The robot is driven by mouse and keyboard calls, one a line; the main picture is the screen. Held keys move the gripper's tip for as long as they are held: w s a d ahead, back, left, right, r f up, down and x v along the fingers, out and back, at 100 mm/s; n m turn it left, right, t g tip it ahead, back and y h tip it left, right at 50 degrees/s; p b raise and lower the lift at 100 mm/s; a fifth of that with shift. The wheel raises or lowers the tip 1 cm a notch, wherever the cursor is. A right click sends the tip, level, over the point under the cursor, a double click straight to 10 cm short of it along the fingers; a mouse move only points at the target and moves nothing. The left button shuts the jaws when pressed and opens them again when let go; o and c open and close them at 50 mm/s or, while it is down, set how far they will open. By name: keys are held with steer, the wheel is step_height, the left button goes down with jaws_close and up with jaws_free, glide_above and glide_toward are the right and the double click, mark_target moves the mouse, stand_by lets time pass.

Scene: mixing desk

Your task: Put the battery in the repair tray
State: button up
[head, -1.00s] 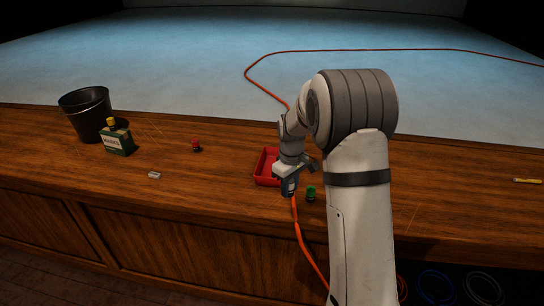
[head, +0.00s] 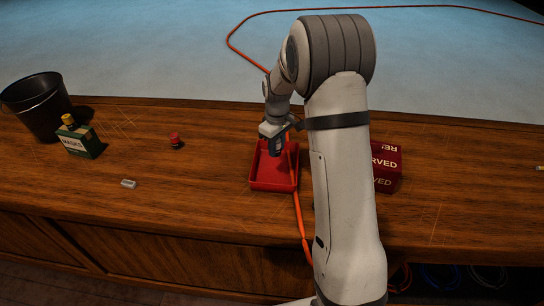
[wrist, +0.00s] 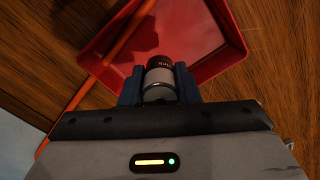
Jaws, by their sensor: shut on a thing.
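My gripper (head: 276,148) is over the red tray (head: 256,181) in the head view, near its back part. In the wrist view my gripper (wrist: 159,82) has its two dark blue fingers shut on a short cylinder, the battery (wrist: 160,88), with a dark band and silvery grey parts. The red tray (wrist: 218,62) lies below and beyond it in the wrist view, with a dark shadow on its floor. The battery appears to be above the tray floor; the exact gap cannot be told. In the head view the gripper hides most of the battery.
An orange cable (head: 299,207) runs past the tray. A red RESERVED box (head: 387,167) stands right of my arm.

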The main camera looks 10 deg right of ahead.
mark_target(276, 170)
steer(key=shift+a+f+p, duration=0.1)
steer(key=shift+f+p, duration=0.2)
steer(key=shift+f, duration=3.25)
steer(key=shift+f, duration=0.25)
steer(key=o, duration=1.1)
steer(key=shift+c, duration=0.2)
steer(key=shift+r, duration=0.1)
